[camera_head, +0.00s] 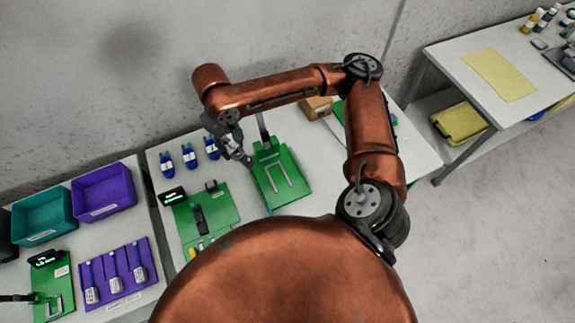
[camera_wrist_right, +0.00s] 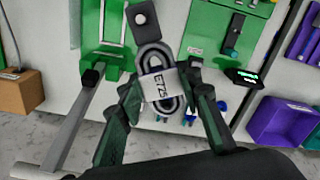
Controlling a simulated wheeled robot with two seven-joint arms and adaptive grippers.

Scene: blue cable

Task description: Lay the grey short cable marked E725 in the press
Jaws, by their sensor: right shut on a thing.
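My right gripper (camera_head: 240,152) is shut on the grey cable (camera_wrist_right: 155,55), a coiled loop whose white label reads E725 in the right wrist view. The fingers (camera_wrist_right: 172,100) grip the coil from both sides and hold it above the table. A dark block with a pale round spot (camera_wrist_right: 143,19) shows at the coil's far end; I cannot tell whether it is part of the cable. The green press (camera_head: 292,186), a plate with pale rails and a raised lever (camera_head: 263,128), is just right of the gripper in the head view. My left gripper is not in view.
A green board (camera_head: 221,218) with a small display (camera_head: 172,196) lies left of the press. A cardboard box (camera_head: 317,107) is at the back. The press lever (camera_wrist_right: 73,122) stands close to the gripper in the wrist view.

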